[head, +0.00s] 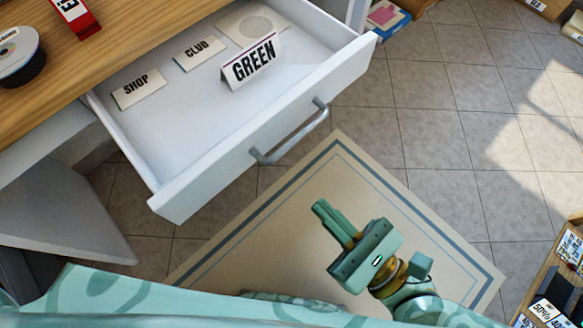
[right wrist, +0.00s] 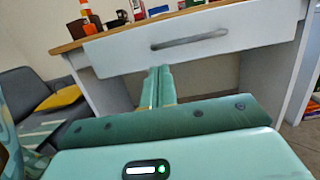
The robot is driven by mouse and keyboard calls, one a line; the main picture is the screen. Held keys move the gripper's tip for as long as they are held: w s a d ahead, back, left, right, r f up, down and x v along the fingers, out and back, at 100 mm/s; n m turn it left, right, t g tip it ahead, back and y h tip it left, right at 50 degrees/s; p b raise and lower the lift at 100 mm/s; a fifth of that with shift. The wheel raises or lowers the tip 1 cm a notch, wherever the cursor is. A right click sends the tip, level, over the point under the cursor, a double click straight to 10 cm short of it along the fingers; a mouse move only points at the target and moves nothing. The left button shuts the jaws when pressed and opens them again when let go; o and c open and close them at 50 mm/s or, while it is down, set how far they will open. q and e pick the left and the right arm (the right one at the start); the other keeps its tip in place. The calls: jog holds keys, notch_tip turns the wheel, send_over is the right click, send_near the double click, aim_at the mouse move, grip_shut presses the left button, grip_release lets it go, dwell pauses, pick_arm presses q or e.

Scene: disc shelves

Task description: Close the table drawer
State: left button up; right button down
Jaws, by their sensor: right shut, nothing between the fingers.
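The table drawer (head: 215,125) is pulled well out of the wooden-topped table (head: 120,40) in the head view. Its white front carries a grey bar handle (head: 292,134). Inside lie cards reading SHOP and CLUB, a standing GREEN sign (head: 251,62) and a pale item with a round mark. My right gripper (head: 322,208) is shut and empty, in front of the drawer and apart from it. In the right wrist view, the drawer front (right wrist: 185,45) and handle (right wrist: 190,40) lie beyond the shut fingers (right wrist: 159,72). My left gripper is not in view.
A disc spindle (head: 18,52) and a red box (head: 76,14) stand on the tabletop. A beige mat (head: 290,230) lies on the tiled floor before the drawer. A wooden crate (head: 560,275) with labelled items is at the lower right. Tiles (head: 440,130) right of the drawer are clear.

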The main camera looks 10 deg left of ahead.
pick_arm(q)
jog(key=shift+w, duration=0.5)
pick_arm(e)
jog(key=x, duration=0.8)
jog(key=shift+w+a, duration=0.15)
jog(key=shift+w, duration=0.05)
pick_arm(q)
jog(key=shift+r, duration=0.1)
